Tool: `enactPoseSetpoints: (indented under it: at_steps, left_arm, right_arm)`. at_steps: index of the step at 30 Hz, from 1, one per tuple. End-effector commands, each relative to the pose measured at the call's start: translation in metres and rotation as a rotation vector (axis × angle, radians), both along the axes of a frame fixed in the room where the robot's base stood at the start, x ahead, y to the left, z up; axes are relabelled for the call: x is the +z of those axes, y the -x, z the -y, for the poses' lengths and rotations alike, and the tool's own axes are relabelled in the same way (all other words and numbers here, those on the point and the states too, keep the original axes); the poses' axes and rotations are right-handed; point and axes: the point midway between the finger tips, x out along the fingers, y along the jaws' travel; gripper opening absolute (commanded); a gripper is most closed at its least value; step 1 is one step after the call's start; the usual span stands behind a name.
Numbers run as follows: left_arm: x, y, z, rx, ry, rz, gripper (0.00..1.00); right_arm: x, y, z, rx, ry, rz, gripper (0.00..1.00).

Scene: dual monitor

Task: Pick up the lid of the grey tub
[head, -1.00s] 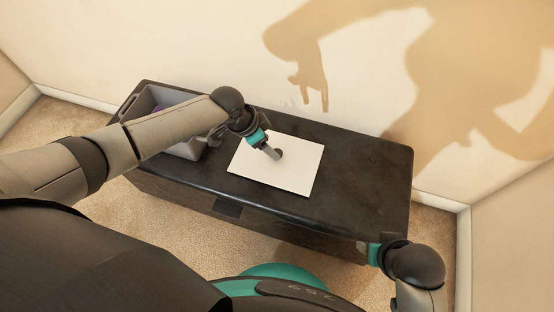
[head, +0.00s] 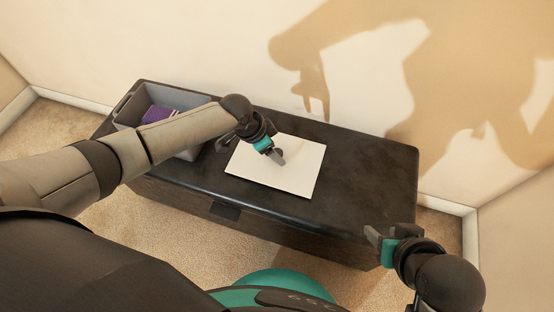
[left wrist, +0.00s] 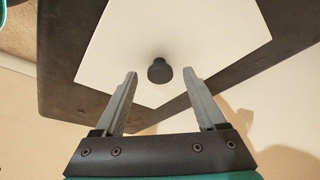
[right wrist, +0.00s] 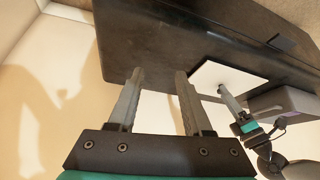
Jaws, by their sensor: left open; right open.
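The lid (head: 300,180) is a flat white square panel lying on the black table; it also shows in the left wrist view (left wrist: 205,30). Its round dark knob (left wrist: 159,70) stands up from it. My left gripper (head: 277,157) is above the lid near the knob, open and empty. In the left wrist view its fingertips (left wrist: 160,73) stand either side of the knob, with gaps; depth is hard to tell. The grey tub (head: 126,113) is open at the table's left end, partly hidden by my left arm. My right gripper (head: 373,240) is open and empty at the table's front right corner.
A purple item (head: 156,114) and some pale items lie in the tub. The black table (head: 370,180) is bare right of the lid. A pale wall (head: 200,45) stands close behind the table, with my shadow on it.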

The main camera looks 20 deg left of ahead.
Motion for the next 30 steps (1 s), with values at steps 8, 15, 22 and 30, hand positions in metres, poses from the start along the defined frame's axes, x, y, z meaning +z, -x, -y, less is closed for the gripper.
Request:
enactPoseSetpoints:
  at_steps: [8,15,22,30]
  left_arm:
    - [-0.01,-0.003,0.003,-0.001,-0.001,0.001,0.73]
    - [-0.01,-0.003,0.003,-0.001,-0.001,0.001,0.73]
    - [-0.01,-0.003,0.003,-0.001,-0.001,0.001,0.55]
    - [-0.01,-0.003,0.003,0.0,0.0,0.0,0.25]
  right_arm:
    - [-0.004,-0.013,-0.015,0.023,-0.046,0.107,0.5]
    - [-0.002,-0.015,-0.017,0.025,-0.051,0.121,0.5]
    - [-0.003,-0.015,-0.017,0.025,-0.051,0.119,0.5]
    - [-0.003,-0.015,-0.017,0.026,-0.051,0.118,0.5]
